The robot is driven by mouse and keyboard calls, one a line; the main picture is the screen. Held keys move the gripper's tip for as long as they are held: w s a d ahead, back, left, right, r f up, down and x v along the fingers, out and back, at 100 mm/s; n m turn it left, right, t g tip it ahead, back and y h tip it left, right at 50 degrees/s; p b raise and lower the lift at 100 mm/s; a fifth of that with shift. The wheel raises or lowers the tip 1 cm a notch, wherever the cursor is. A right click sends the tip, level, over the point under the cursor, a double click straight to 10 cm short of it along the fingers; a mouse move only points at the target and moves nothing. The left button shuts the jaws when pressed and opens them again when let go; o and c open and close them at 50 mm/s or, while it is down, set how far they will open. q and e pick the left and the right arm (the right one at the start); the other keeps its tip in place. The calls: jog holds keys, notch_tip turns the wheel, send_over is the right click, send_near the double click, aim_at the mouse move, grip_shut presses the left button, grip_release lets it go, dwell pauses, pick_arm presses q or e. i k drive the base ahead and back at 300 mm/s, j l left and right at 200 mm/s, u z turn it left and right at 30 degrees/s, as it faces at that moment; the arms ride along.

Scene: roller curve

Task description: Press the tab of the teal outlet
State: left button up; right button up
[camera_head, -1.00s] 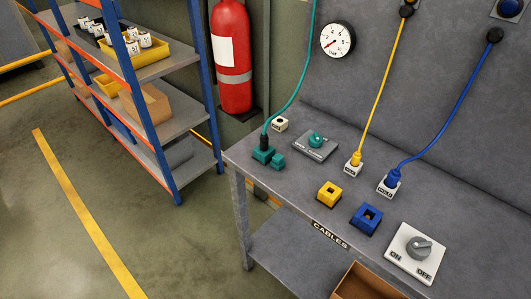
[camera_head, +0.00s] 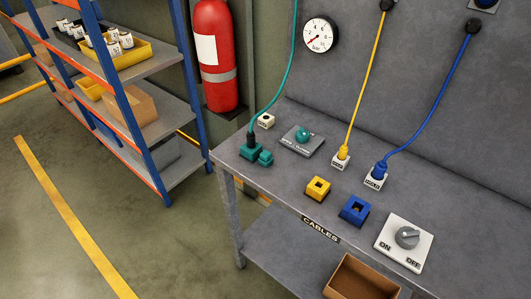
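The teal outlet (camera_head: 250,152) sits at the left end of the grey bench top. A black plug (camera_head: 251,139) on a teal cable (camera_head: 274,96) stands upright in it. A small teal tab (camera_head: 266,158) sticks out at the outlet's right side. Neither of my grippers shows in the head view.
On the bench (camera_head: 285,180) are a grey plate with a teal knob (camera_head: 302,137), a yellow outlet (camera_head: 318,188), a blue outlet (camera_head: 355,210) and an ON/OFF switch (camera_head: 405,239). Yellow and blue cables run to holders behind. Shelving (camera_head: 150,150) and a fire extinguisher (camera_head: 213,60) stand left.

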aim_at(266, 155)
jog(key=i+j+z, duration=0.1)
jog(key=j, duration=0.4)
jog(key=i+j+z, duration=0.1)
jog(key=j, duration=0.4)
jog(key=i+j, duration=0.2)
jog(key=j, duration=0.3)
jog(key=i+j+z, duration=0.15)
jog(key=j, duration=0.35)
